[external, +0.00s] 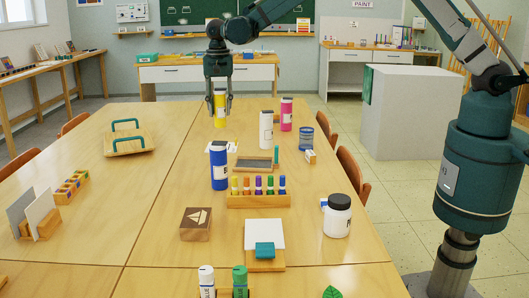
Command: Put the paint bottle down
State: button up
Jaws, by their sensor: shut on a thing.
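A yellow paint bottle (220,108) is upright between the fingers of my gripper (220,111), towards the far end of the wooden table (175,150). My gripper points straight down and is shut on the bottle, with one finger on each side. The upper part of the bottle is partly hidden by my gripper. I cannot tell whether its base touches the table or is slightly above it.
A blue bottle (219,170), a white bottle (266,130) and a pink bottle (286,114) stand nearby. A rack of small colored bottles (258,200) and a white jar (337,216) are closer. A tray with teal handles (130,144) lies left. The table left of my gripper is clear.

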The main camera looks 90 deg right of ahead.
aim_at(220, 98)
jog(key=shift+f, duration=2.35)
jog(key=shift+f+b, duration=0.45)
jog(key=shift+f, duration=1.4)
jog(key=shift+f, duration=0.2)
jog(key=o, duration=1.1)
jog(key=shift+r, duration=0.15)
notch_tip(220, 98, up, 12)
jog(key=shift+r+p, duration=0.1)
jog(key=shift+p, duration=0.5)
